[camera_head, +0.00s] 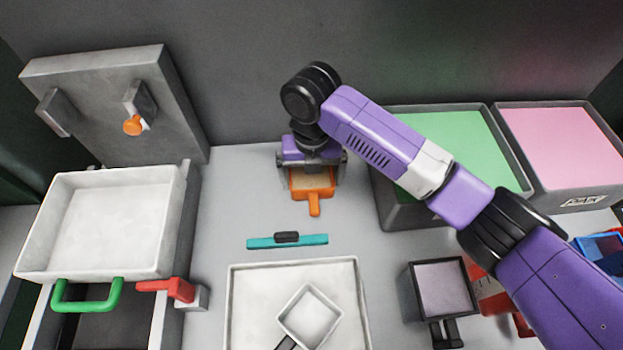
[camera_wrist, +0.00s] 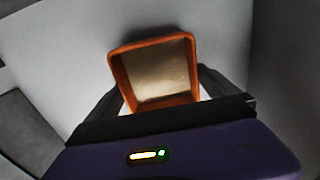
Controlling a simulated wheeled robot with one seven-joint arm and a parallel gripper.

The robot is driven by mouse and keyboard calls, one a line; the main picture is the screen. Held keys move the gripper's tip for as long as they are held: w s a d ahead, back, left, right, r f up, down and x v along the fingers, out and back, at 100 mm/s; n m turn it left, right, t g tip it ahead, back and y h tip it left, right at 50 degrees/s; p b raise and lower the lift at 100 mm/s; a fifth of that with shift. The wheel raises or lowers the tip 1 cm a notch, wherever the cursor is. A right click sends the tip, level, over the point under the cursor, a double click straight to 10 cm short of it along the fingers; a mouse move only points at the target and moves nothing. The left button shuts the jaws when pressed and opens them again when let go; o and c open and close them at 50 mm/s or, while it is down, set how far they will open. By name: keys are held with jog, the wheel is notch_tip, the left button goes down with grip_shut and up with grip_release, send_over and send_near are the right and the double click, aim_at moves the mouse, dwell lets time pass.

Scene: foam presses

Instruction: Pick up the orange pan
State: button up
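The orange pan (camera_head: 314,195) is a small square pan with an orange rim, a tan inside and a short handle that points toward the front of the table. It sits on the light table near the back wall in the head view. In the wrist view the pan (camera_wrist: 188,70) is between my fingers. My gripper (camera_head: 312,165) is low over the pan's far side, its fingers spread on the left and right of it. The gripper's dark fingers also show in the wrist view (camera_wrist: 160,92). Whether either finger touches the pan I cannot tell.
A teal bar (camera_head: 262,242) lies in front of the pan. A white tray (camera_head: 243,300) is nearer. A grey bin of green foam (camera_head: 400,215) stands to the right, a pink one (camera_head: 545,140) beyond it. A white box (camera_head: 60,275) with a green handle is at left.

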jog(key=c, duration=1)
jog(key=shift+c, duration=0.2)
jog(key=shift+r, duration=0.2)
